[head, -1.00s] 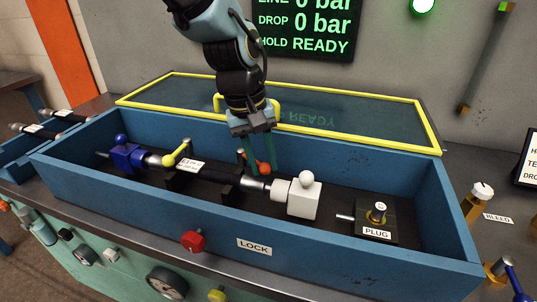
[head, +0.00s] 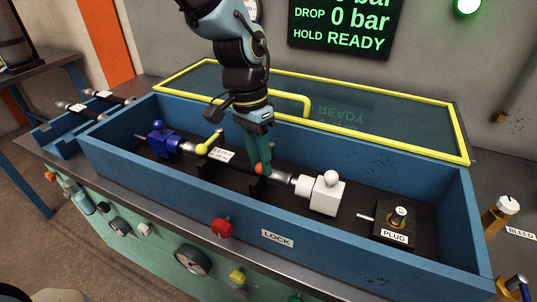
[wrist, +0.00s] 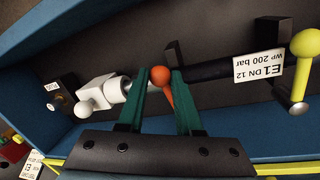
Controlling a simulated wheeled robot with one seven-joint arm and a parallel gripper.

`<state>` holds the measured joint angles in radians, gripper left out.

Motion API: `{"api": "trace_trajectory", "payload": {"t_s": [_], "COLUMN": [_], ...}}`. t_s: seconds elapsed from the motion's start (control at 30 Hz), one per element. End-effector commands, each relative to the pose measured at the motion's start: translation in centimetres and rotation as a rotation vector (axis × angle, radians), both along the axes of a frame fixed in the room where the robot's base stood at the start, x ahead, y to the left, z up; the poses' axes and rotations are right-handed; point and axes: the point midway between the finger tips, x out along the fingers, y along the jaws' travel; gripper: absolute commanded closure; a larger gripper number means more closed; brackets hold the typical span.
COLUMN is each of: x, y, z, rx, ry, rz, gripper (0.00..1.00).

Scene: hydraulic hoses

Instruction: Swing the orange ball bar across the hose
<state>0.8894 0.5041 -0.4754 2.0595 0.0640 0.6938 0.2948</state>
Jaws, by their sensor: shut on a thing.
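The orange ball bar (head: 260,169) is at the hose, close to its right end fitting. In the wrist view its orange ball (wrist: 160,75) and short orange bar (wrist: 168,97) show between my two green fingers. My gripper (head: 264,164) points down into the blue trough and is shut on the orange ball bar. The black hose (wrist: 211,70) lies along the trough with a white label reading E1 DN 12, WP 200 bar. Its right end meets a white block with a white ball (head: 325,194). The fingers hide part of the bar and the hose.
A yellow ball bar (head: 209,144) stands at the hose's left part, beside a blue block (head: 160,142). A plug block (head: 398,222) sits at the trough's right end. The blue trough's walls (head: 225,195) surround the work. The yellow-framed clear lid (head: 390,130) is behind.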

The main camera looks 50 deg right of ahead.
Motion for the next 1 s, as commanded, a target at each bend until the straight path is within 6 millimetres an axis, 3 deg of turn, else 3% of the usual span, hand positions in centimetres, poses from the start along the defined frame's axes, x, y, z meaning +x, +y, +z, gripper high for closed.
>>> {"api": "trace_trajectory", "payload": {"t_s": [0.33,0.93,0.97,1.0], "x": [1.1,1.4,1.4,1.4], "y": [0.4,0.4,0.4,0.4], "z": [0.1,0.0,0.0,0.0], "rx": [-0.001,-0.002,-0.002,-0.002], "ry": [-0.001,-0.002,-0.002,-0.002], "rz": [-0.156,-0.189,-0.189,-0.189], "gripper": [1.00,1.00,0.63,0.58]}}
